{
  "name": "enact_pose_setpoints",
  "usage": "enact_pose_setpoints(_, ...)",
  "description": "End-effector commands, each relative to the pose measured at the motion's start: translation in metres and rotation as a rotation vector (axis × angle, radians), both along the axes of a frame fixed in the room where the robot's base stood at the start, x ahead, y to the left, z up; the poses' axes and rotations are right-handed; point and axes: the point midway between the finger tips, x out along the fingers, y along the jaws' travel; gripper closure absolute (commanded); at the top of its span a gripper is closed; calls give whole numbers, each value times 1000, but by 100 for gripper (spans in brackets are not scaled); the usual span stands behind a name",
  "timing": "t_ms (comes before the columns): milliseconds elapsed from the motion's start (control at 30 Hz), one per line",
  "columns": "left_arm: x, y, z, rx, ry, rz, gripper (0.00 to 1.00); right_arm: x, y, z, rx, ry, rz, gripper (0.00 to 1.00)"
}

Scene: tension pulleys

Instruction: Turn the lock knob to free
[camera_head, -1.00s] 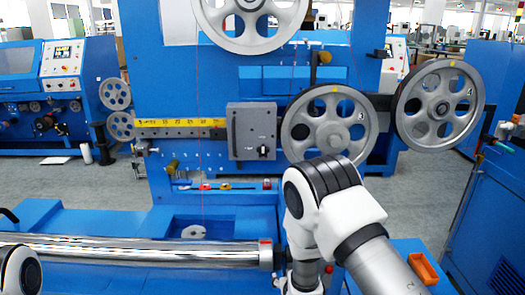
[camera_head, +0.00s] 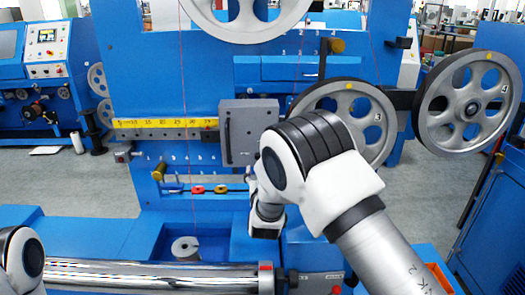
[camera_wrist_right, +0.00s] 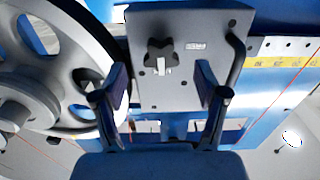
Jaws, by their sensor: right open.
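The lock knob (camera_wrist_right: 161,56) is a black star-shaped knob with a light pointer on the grey box (camera_wrist_right: 192,25). In the head view the grey box (camera_head: 238,118) sits on the blue machine column, and my right arm hides the knob. My right gripper (camera_wrist_right: 161,76) is open and empty. In the right wrist view its two fingers stand on either side of the knob, apart from it; how far off in depth I cannot tell. My left gripper is out of view.
A large grey pulley wheel (camera_wrist_right: 65,72) stands close beside the grey box. A bent black handle (camera_wrist_right: 236,58) is on the box's other side. A yellow scale (camera_head: 150,123) runs left of the box. A shiny roller (camera_head: 150,277) lies low in front.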

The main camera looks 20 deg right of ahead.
Motion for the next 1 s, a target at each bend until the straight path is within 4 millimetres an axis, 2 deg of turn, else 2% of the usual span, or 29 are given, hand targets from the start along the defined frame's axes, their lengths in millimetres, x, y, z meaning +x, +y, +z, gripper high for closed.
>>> enact_pose_setpoints(167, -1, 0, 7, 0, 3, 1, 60, 18, -6, 2, 3, 0, -1, 27)
enact_pose_setpoints(433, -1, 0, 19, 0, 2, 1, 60, 65, -19, 0, 1, 1, 0, 27)
enact_pose_setpoints(567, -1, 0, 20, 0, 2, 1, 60, 74, -21, -1, 0, 1, 0, 27)
enact_pose_setpoints(767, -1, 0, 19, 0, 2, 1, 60, 74, -22, -1, -1, 1, 1, 27)
enact_pose_setpoints(867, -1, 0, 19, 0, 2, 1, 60, 74, -22, -1, -1, 1, 0, 59)
enact_pose_setpoints(933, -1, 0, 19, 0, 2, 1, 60, 74, -21, -1, -1, 1, 0, 84)
enact_pose_setpoints(1000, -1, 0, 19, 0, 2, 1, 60, 74, -21, -1, 1, 2, 0, 84)
